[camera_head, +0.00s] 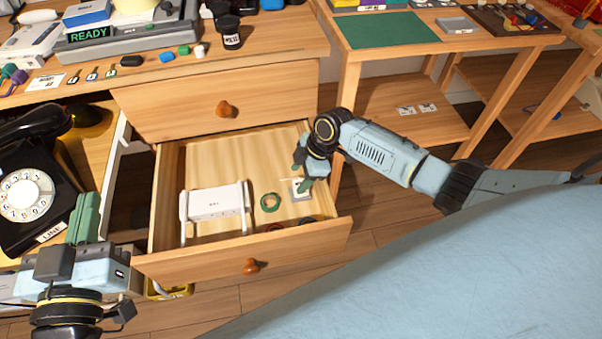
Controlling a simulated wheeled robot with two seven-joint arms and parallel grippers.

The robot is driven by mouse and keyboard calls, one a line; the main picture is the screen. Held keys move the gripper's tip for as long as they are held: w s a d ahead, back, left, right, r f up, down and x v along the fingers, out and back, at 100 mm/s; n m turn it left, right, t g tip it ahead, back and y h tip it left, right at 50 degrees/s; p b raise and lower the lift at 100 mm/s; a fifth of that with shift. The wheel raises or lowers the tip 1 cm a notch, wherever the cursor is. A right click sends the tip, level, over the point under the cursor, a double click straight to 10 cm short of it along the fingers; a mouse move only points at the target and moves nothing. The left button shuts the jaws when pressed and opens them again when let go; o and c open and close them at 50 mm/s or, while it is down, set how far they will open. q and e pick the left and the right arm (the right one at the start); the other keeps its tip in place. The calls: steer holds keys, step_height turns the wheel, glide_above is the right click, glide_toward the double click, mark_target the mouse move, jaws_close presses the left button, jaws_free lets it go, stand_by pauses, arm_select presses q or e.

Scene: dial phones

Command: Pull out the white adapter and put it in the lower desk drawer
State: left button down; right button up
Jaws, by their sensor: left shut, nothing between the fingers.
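The lower desk drawer (180,160) is pulled out. A white box with upright posts at both ends (216,204) stands inside it at the left. I cannot tell whether this box is the white adapter. A small white and grey piece (299,190) lies in the drawer's right part, beside my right gripper's fingers. My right gripper (304,171) is over the right part of the drawer, its green fingers apart; I see nothing clearly held. My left gripper (84,212) is shut and empty, left of the drawer, in front of the black dial phone (25,195).
A green tape roll (270,202) and dark and red round items lie in the drawer. The upper drawer (190,102) is shut above. The desktop holds a grey READY device (130,38) and small items. A wooden table with a green mat (388,30) stands at the right.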

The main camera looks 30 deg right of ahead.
steer(key=shift+g, duration=0.4)
steer(key=s+f, duration=0.2)
steer(key=f, duration=0.1)
steer(key=shift+s+a+f, duration=0.15)
steer(key=shift+s+f, duration=0.1)
steer(key=shift+s, duration=0.05)
steer(key=shift+r+p, duration=0.4)
steer(key=shift+r, duration=0.1)
steer(key=shift+w+r+p, duration=0.15)
steer(key=shift+r+p, duration=0.25)
steer(key=shift+r, duration=0.1)
steer(key=shift+w+a+f+b, duration=0.1)
steer(key=shift+w+f+b, duration=0.25)
steer(key=shift+b, duration=0.55)
step_height(320, 180, up, 3)
steer(key=shift+w+r+p, duration=0.1)
steer(key=shift+w+p, duration=0.05)
steer(key=shift+p, duration=0.8)
step_height(320, 180, up, 30)
steer(key=a+m+t+h+p, duration=0.1)
steer(key=m+p, duration=0.5)
steer(key=p, duration=1.1)
steer(key=shift+w+a+f+m+t, duration=0.2)
steer(key=shift+w+a+m+t, duration=0.15)
steer(key=shift+t, duration=0.25)
